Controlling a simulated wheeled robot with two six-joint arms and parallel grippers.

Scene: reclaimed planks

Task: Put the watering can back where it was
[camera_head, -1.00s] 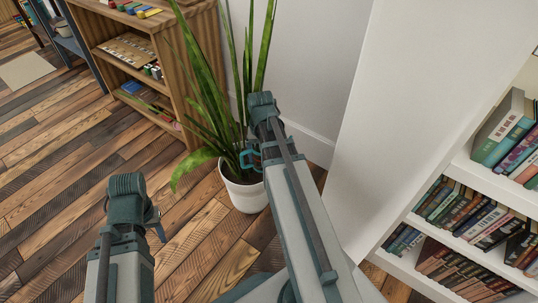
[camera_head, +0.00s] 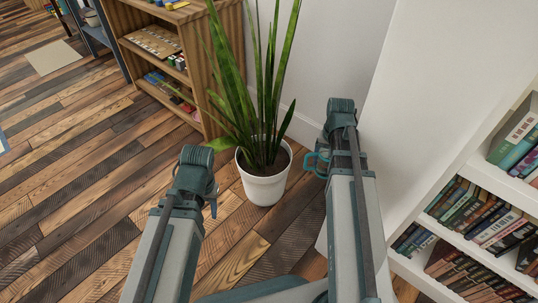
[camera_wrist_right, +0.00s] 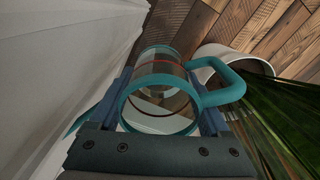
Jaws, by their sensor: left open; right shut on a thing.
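The watering can is a clear vessel with teal rims and a teal handle. In the right wrist view the watering can (camera_wrist_right: 226,90) sits between the fingers of my right gripper (camera_wrist_right: 165,100), which is shut on it. In the head view only a teal part of the watering can (camera_head: 312,163) shows, at the left side of my right gripper (camera_head: 325,165); the wrist hides the rest. The can is right of the potted plant, apart from its pot. My left gripper (camera_head: 213,203) is open, empty and left of the pot, its fingers partly hidden by the wrist.
A tall green plant (camera_head: 240,100) stands in a white pot (camera_head: 264,190) on the plank floor. A wooden bookcase (camera_head: 207,45) is behind it at the left. A white bookshelf (camera_head: 470,226) and wall stand close on the right.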

